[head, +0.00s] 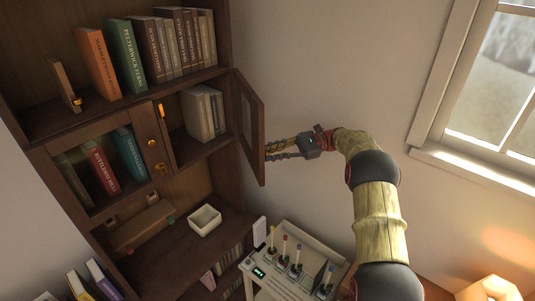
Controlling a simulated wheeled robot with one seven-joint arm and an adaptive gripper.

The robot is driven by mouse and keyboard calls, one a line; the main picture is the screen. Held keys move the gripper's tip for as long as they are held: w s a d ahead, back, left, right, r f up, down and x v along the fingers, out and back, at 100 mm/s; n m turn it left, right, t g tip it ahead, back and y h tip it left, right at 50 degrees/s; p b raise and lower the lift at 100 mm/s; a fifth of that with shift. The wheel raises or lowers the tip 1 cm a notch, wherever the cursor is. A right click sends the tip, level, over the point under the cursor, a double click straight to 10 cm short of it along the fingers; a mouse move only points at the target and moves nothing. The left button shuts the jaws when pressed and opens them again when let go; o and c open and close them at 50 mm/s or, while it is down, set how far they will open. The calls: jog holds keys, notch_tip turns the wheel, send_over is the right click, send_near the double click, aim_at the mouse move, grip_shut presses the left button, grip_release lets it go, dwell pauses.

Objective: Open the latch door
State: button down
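The small cabinet door (257,168), a dark wood frame with a pane, stands swung wide open on the right side of the bookcase. Its upper compartment is exposed, with pale books (198,115) inside. A brass latch piece (161,110) shows on the post left of the opening. My gripper (268,151) comes from the right, with its fingertips at the door's free edge. The two fingers show a gap between them, but their tips meet the door's outer side, which is turned away. Any handle there is hidden, so I cannot tell if they grip something.
The bookcase (172,187) has books on top and a glazed door (99,175) on the left with brass knobs. A white stand with several bottles (293,262) is below my arm. A window is at right.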

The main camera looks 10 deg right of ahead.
dwell(0.4)
jog(key=c, duration=1.7)
grip_release()
send_near(252, 124)
jog(key=a, duration=0.1)
jog(key=s+a+f, duration=0.1)
jog(key=a, duration=0.2)
jog(key=shift+s+f, duration=0.25)
jog(key=shift+s, duration=0.15)
jog(key=shift+c, duration=0.3)
